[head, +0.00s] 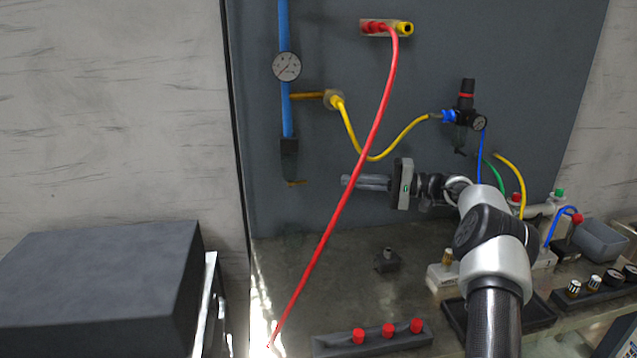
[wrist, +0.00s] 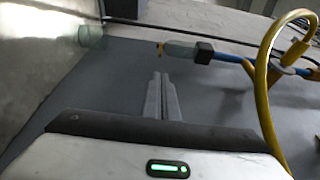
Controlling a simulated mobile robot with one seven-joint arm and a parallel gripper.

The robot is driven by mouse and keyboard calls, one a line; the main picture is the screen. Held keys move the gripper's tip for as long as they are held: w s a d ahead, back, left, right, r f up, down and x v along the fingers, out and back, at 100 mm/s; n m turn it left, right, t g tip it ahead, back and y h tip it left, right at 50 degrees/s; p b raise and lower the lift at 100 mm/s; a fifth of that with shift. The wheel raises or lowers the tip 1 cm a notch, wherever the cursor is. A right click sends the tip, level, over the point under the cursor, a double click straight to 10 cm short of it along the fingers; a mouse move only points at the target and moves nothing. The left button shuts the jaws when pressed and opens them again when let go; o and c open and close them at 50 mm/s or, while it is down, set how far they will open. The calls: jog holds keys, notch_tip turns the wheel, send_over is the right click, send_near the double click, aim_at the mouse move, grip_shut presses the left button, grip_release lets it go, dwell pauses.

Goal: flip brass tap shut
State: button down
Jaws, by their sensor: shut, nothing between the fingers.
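The small brass tap (head: 295,183) sits at the bottom end of the dark bowl (head: 289,160) under the blue vertical pipe (head: 284,25) on the grey panel. Its handle looks roughly level in the head view, but is too small to read surely. In the wrist view the tap (wrist: 161,48) shows just beyond my fingertips, at the end of the clear greenish bowl (wrist: 180,50). My gripper (head: 344,180) is shut and empty. It points left at about the tap's height, to the right of it and apart from it in the picture.
A red hose (head: 345,200) runs from the upper fitting down to the bench, crossing the picture near my fingers. A yellow hose (head: 375,158) hangs above, and loops large at the wrist view's right (wrist: 262,90). A dark box (head: 100,285) stands at left.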

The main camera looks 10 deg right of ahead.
dwell(0.3)
send_near(297, 183)
jog(key=w+a, duration=0.4)
jog(key=shift+w, duration=0.35)
